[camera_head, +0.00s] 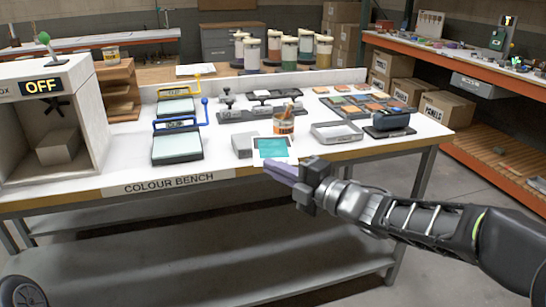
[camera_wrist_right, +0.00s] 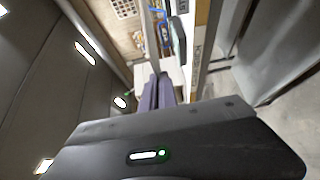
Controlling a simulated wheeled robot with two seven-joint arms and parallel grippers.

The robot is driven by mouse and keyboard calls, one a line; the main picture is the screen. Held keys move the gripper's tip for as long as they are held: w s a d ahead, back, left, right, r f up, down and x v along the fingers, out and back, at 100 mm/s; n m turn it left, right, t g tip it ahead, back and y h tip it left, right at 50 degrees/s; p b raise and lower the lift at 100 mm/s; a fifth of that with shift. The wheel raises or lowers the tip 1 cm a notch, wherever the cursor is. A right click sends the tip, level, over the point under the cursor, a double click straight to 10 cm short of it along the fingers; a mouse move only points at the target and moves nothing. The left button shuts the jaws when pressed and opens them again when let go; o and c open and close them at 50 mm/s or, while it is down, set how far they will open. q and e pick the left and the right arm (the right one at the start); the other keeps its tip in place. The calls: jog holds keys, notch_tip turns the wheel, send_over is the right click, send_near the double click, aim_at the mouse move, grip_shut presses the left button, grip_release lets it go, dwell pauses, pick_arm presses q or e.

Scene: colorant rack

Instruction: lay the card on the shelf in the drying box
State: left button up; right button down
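My left gripper is out of view.
Right of the card stand an orange cup with tools (camera_head: 284,124) and a grey tray (camera_head: 337,132). A blue-handled frame (camera_head: 177,147) stands to the left. The bench front between that frame and the drying box is mostly clear.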

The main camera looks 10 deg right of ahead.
jog(key=d+f+m+t+h, duration=0.1)
jog(key=d+f+m+h, duration=0.1)
jog(key=f, duration=0.4)
jog(key=s+d+f+m+t+h, duration=0.1)
jog(key=d+f+h, duration=0.2)
jog(key=f, duration=0.4)
jog(key=shift+s+m+t, duration=0.25)
jog(key=shift+m+t, duration=0.05)
jog(key=shift+m, duration=0.1)
jog(key=shift+a, duration=0.1)
